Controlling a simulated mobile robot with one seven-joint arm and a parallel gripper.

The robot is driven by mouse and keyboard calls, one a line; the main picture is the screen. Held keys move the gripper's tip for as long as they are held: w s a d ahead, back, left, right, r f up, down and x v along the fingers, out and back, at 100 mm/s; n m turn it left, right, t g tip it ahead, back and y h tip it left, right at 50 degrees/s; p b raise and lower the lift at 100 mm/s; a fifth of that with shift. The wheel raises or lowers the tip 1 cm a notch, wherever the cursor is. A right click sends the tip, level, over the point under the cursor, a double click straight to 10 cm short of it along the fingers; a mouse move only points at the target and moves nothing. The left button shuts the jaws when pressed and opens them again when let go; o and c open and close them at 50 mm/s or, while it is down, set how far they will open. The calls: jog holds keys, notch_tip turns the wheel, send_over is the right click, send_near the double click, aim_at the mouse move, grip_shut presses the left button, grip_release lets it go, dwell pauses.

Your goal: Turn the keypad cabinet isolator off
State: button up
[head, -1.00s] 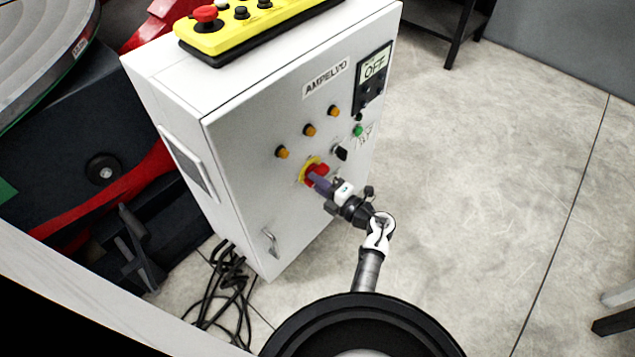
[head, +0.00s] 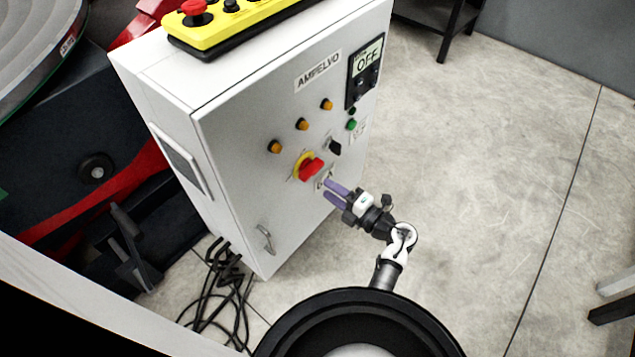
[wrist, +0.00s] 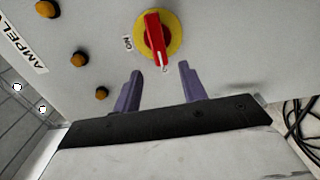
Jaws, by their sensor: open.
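The isolator is a red rotary handle (head: 311,168) on a yellow round plate, on the front of the white cabinet (head: 230,150). In the wrist view the red handle (wrist: 157,38) stands nearly along the picture's vertical, its white mark at the lower end. An "ON" label shows to the left of the yellow plate (wrist: 174,32). My gripper (head: 331,190) is open and empty, its purple fingers apart from the handle, to its lower right in the head view. In the wrist view the two fingertips (wrist: 160,68) lie below the handle, one on each side.
Orange lamps (head: 302,124), a black selector (head: 334,147) and a green button (head: 351,125) sit near the isolator. A yellow pendant (head: 225,22) with a red button lies on top. Black cables (head: 220,300) lie on the floor.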

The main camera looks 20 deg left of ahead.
jog(key=v, duration=0.6)
jog(key=shift+d+b, duration=0.3)
jog(key=shift+b, duration=0.05)
